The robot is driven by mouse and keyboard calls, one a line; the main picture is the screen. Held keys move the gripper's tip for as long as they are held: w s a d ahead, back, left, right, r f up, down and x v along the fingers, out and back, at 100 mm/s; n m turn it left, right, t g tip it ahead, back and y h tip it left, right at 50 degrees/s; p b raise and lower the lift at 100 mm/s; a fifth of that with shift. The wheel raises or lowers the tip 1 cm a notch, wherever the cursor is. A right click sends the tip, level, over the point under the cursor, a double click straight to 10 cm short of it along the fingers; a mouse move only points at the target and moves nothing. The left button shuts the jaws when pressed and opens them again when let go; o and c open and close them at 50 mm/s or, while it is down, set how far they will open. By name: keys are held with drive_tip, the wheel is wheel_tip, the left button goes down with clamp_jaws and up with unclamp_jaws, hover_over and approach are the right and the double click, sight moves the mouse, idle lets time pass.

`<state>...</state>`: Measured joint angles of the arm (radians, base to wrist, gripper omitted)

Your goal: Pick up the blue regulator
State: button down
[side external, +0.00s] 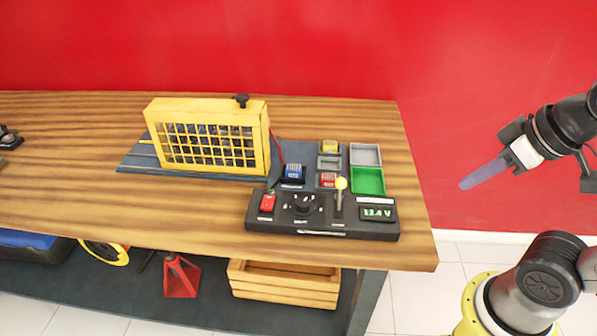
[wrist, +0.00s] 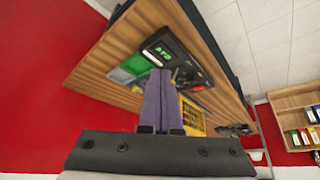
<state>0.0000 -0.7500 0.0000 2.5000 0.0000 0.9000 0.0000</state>
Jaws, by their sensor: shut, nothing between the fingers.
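The blue regulator (side external: 293,173) is a small blue block with a dark base. It sits on the dark mat, just right of the yellow caged engine trainer (side external: 208,137) and behind the control panel (side external: 322,215). I cannot pick it out in the wrist view. My gripper (side external: 470,184) hangs in the air to the right of the bench, well apart from the regulator. Its purple-grey fingers are together and empty. They also show in the wrist view (wrist: 158,75), in front of the bench.
A red block (side external: 327,180) and a yellow block (side external: 329,147) sit in small trays. A grey tray (side external: 365,154) and a green tray (side external: 368,181) are beside them. A lever with a yellow knob (side external: 341,184) rises from the panel. The wooden bench (side external: 60,200) is mostly clear at left.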

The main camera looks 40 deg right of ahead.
idle(0.4)
drive_tip(key=shift+c, duration=1.2)
unclamp_jaws()
